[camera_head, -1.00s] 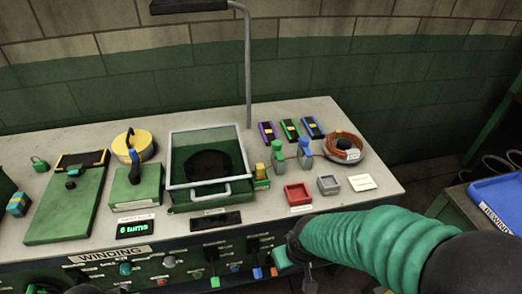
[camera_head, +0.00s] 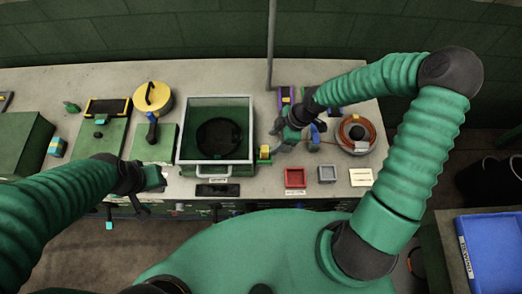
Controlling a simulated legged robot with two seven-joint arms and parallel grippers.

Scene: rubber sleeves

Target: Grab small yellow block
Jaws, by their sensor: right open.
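A small yellow block (camera_head: 264,152) sits on the workbench just right of the glass-topped green box. A green part shows beside and under it. My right gripper (camera_head: 279,139) is open, close above and to the right of the yellow block, with no visible hold on it. The gripper and wrist hide part of the bench there, including most of the green and blue upright pieces. My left gripper (camera_head: 152,189) is at the bench's front edge, left of the green box; its jaws are too dark to read.
The framed green box (camera_head: 181,158) stands left of the block. A red tray (camera_head: 295,178), a grey tray (camera_head: 327,173) and an orange cable coil (camera_head: 371,133) lie to the right. A lamp post (camera_head: 271,50) rises behind. A blue bin (camera_head: 490,250) is at lower right.

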